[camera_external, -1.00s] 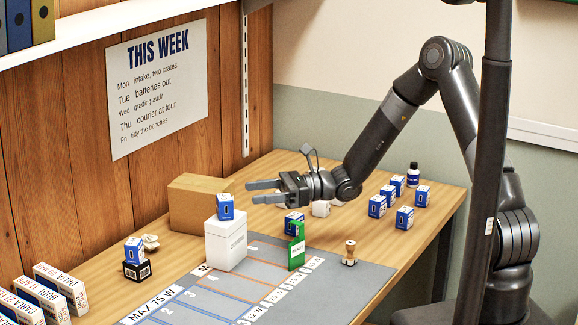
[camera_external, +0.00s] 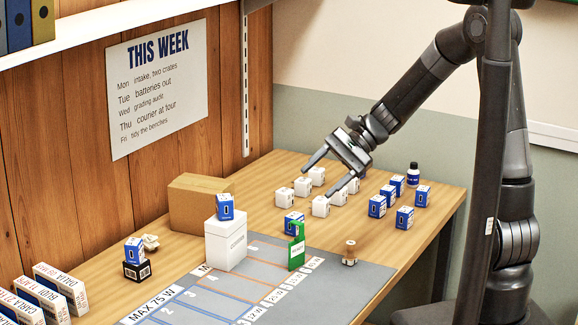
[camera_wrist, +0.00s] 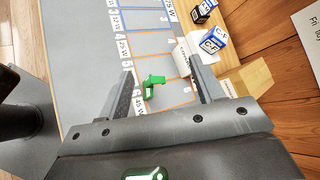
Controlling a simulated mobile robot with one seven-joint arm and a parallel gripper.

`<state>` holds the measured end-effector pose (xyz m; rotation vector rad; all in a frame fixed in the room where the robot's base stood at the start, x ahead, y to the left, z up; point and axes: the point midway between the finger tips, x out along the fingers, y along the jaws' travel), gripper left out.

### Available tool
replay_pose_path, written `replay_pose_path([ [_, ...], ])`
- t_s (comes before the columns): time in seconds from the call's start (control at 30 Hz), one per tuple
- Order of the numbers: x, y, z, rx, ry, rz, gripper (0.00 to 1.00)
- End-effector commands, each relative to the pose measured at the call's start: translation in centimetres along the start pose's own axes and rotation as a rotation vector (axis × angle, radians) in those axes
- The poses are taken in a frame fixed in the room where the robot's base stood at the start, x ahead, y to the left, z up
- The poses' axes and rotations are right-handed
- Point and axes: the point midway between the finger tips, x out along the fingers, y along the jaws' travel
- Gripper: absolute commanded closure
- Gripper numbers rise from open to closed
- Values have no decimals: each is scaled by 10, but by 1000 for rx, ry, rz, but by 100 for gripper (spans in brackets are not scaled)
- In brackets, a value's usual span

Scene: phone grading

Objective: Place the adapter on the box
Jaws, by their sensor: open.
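My gripper (camera_external: 322,184) is open and empty, tilted down above a group of several small white cubes (camera_external: 302,187) with dark marks, which may be adapters. The fingers (camera_wrist: 160,68) stand wide apart in the wrist view. A white lidded box (camera_external: 226,245) stands at the mat's back edge, with a blue-and-white cube (camera_external: 225,207) on its lid. Both show at the upper right of the wrist view, the box (camera_wrist: 190,52) and the cube (camera_wrist: 214,40). At the left, a black box (camera_external: 137,271) with a barcode has a blue-and-white cube (camera_external: 134,249) on it. I cannot tell which thing is the adapter.
A grey mat (camera_external: 375,272) has marked cells. A brown carton (camera_external: 195,205) stands behind. Several blue-and-white cubes (camera_external: 377,206) and a dark bottle (camera_external: 413,174) are at right.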

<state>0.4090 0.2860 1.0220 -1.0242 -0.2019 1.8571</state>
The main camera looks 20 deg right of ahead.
Motion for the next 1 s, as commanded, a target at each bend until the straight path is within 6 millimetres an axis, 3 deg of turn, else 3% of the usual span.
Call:
replay_pose_path([
  [0.3, -88, 57, 22, -347, 328, 227, 39],
  [0.7, -204, 131, 49, -678, 736, 519, 39],
  [0.83, -235, 152, 58, -750, 846, 605, 39],
  [1.0, -260, 170, 66, -801, 934, 676, 39],
])
